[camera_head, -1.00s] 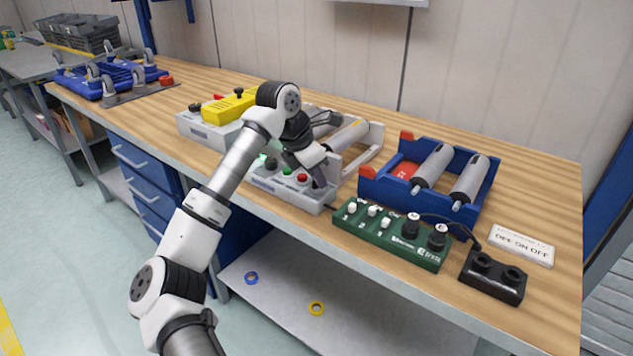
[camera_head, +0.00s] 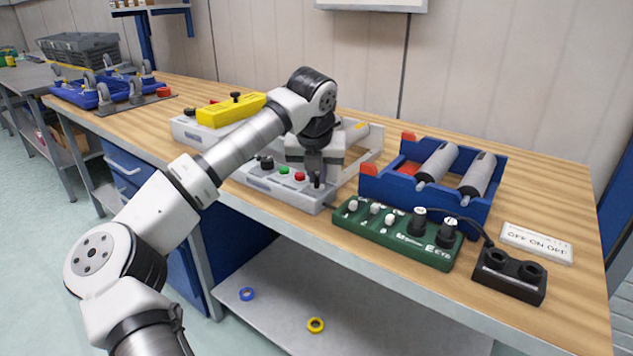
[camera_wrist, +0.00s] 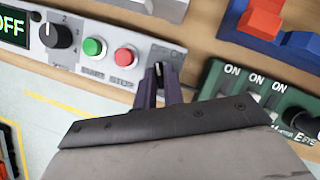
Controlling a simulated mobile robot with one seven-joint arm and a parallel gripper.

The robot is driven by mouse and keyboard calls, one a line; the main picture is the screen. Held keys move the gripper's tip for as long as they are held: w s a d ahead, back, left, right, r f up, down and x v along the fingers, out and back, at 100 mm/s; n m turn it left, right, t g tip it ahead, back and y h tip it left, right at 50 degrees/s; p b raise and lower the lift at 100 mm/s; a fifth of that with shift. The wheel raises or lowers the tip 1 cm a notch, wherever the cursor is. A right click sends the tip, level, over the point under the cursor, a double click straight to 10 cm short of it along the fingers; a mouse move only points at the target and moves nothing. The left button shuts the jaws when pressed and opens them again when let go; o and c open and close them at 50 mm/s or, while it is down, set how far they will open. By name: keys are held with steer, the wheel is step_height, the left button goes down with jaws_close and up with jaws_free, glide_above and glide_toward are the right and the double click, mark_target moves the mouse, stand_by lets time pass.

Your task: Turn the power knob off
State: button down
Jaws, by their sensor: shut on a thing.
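A grey control panel (camera_head: 268,184) lies at the bench's front edge, with a black dial, a green button and a red button along it. At its right end is a small black knob (camera_wrist: 158,69). My gripper (camera_wrist: 159,76) points down over that end, with its two dark fingers closed on either side of the knob. The fingers hide most of the knob, so its setting cannot be read. The gripper also shows in the head view (camera_head: 316,180).
A green switch box (camera_head: 395,235) with white switches and black knobs stands just right of the panel. A blue tray (camera_head: 375,188) with grey rollers is behind it. A black two-socket block (camera_head: 510,278) and a white label plate (camera_head: 537,243) lie farther right.

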steer(key=shift+n+y+b, duration=0.5)
steer(key=shift+n+b, duration=0.3)
steer(key=shift+n, duration=0.8)
steer(key=c, duration=1.5)
jaws_free()
steer(key=v, duration=1.4)
steer(key=shift+w+d, duration=0.1)
steer(key=shift+d, duration=0.2)
